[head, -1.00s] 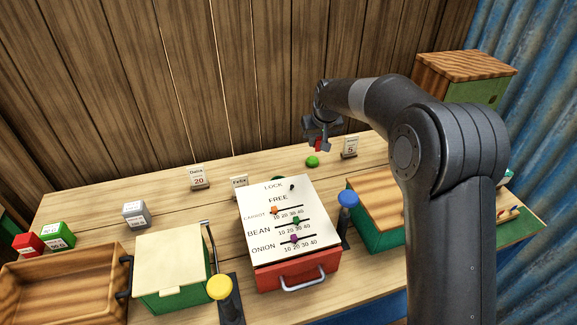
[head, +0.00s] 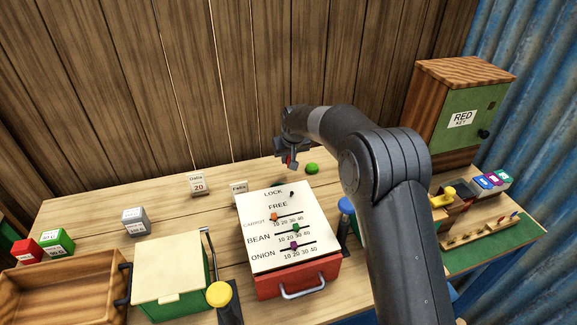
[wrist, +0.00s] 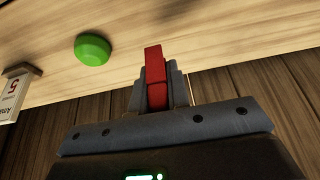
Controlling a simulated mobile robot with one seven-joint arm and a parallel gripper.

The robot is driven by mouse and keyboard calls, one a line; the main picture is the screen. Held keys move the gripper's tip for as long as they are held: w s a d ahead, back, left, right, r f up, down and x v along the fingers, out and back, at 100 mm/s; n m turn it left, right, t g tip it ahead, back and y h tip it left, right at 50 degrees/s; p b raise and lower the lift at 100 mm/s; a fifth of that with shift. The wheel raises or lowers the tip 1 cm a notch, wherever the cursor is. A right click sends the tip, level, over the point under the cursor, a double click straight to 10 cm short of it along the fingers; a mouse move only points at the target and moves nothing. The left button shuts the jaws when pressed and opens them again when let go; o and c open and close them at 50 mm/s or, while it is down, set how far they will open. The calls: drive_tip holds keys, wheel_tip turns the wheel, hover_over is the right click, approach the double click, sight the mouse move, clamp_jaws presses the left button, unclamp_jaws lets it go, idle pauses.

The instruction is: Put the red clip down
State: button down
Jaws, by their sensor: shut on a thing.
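My gripper (head: 291,164) is near the back of the table, in front of the plank wall. It is shut on the red clip (wrist: 155,78), which shows as a small upright red bar between the fingers in the wrist view. In the head view only a bit of the red shows, mostly covered by the dark fingers. The clip appears to be held above the wooden table (head: 160,195); I cannot tell the exact height. A green dome (head: 311,168) is on the table just right of the gripper, and it also shows in the wrist view (wrist: 92,49), apart from the clip.
Price cards (head: 198,184) stand along the back; one (wrist: 15,90) is beyond the green dome. The red box with the slider panel (head: 275,225) is in front of my gripper. The back-left table has free room.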

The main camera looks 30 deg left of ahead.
sight(287, 171)
drive_tip(key=shift+f, duration=1.9)
drive_tip(key=shift+f, duration=0.1)
drive_tip(key=c, duration=1.4)
unclamp_jaws()
drive_tip(key=v, duration=1.2)
